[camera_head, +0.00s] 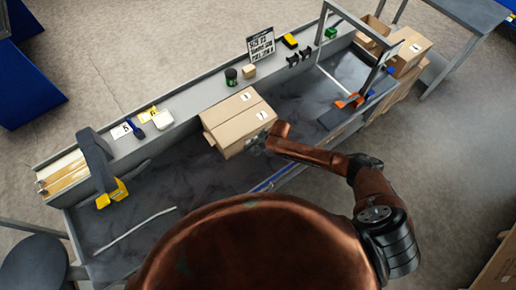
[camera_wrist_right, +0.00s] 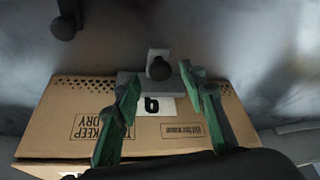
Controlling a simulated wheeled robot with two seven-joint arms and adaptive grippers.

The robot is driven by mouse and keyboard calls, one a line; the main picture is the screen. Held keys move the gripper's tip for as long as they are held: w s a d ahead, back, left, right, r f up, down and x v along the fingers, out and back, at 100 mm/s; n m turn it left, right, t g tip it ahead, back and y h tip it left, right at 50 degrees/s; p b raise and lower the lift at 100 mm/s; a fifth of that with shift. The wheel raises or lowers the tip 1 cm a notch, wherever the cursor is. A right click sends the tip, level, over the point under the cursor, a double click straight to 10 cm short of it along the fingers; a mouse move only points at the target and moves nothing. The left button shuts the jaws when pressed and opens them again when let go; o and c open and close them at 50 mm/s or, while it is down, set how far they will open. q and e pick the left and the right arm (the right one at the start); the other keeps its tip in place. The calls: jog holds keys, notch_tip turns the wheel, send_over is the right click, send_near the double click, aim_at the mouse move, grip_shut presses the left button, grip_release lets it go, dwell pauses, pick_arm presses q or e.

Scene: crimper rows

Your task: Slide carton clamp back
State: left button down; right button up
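A brown cardboard carton (camera_head: 236,127) sits on the dark bench top in the head view. My right gripper (camera_head: 260,143) is at its near right side. In the right wrist view the carton (camera_wrist_right: 70,105) fills the lower middle. A grey piece with a dark round knob (camera_wrist_right: 160,68), probably the carton clamp, is at the carton's far edge, above a label. My right gripper's green fingers (camera_wrist_right: 160,80) are spread, one on each side of it. I cannot tell whether they touch it. My left gripper is not in view.
The bench's back ledge (camera_head: 195,107) carries a dark green can (camera_head: 231,77), a sign (camera_head: 261,45) and small items. A grey frame (camera_head: 349,22) spans the bench at the right. A yellow-ended grey part (camera_head: 113,192) stands at the left. Bench top left of the carton is mostly clear.

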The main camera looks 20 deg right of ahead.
jog(key=shift+w+a+f, duration=0.15)
jog(key=shift+w+f, duration=0.05)
jog(key=shift+f, duration=0.4)
jog(key=shift+c, duration=0.6)
grip_shut()
